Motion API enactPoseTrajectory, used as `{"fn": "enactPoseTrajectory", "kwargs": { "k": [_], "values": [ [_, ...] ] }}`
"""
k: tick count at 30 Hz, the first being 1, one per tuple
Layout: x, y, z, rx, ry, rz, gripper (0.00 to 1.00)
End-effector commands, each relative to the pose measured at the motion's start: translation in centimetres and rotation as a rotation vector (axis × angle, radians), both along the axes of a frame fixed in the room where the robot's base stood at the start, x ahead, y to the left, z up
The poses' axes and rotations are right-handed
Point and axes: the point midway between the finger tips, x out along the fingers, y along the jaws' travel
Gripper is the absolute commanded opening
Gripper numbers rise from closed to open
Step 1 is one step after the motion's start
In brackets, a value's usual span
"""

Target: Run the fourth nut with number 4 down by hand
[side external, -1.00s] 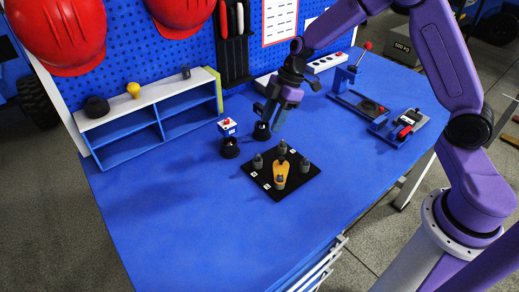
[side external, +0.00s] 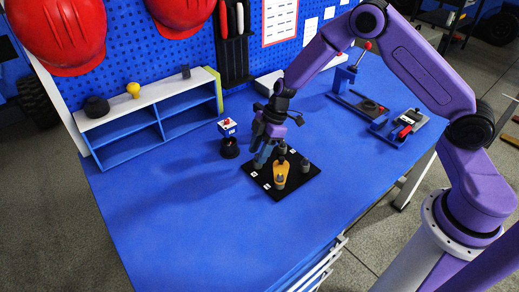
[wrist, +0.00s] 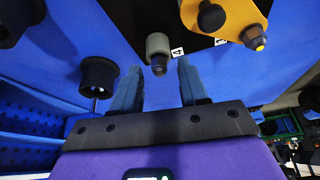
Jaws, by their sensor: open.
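The grey fourth nut (wrist: 158,46) sits on a dark stud beside the white label 4 (wrist: 178,51) on the black plate (wrist: 138,8). My gripper (wrist: 159,66) is open and empty, with the nut showing between and just beyond its two fingertips. I cannot tell whether the fingers touch it. In the side view my gripper (side external: 262,157) points down at the back left corner of the plate (side external: 284,192) and mostly hides that nut. An orange clamp piece (side external: 281,170) lies on the plate, and another grey nut (side external: 304,165) stands at its right.
A black round holder (side external: 230,149) stands on the blue table left of the plate; two such holders show in the wrist view, one near my left finger (wrist: 98,74). A shelf (side external: 150,112) stands at the back left, a toggle press (side external: 357,85) at the back right. The table front is clear.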

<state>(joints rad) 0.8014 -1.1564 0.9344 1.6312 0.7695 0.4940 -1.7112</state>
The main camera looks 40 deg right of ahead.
Motion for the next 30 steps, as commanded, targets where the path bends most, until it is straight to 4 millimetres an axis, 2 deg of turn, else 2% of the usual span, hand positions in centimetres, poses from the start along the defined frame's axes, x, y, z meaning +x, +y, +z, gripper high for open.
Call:
{"fn": "enactPoseTrajectory", "kwargs": {
  "k": [2,3,6,20,30],
  "values": [
    [0.00,0.00,0.02,0.000,0.000,0.000,0.44],
    [0.00,0.00,0.03,0.000,0.000,0.000,0.31],
    [0.00,0.00,0.03,0.000,0.000,0.000,0.00],
    [-0.08,-0.02,0.08,0.000,0.000,-0.067,0.00],
    [-0.25,0.06,0.10,0.000,0.000,-0.326,0.00]
  ]
}}
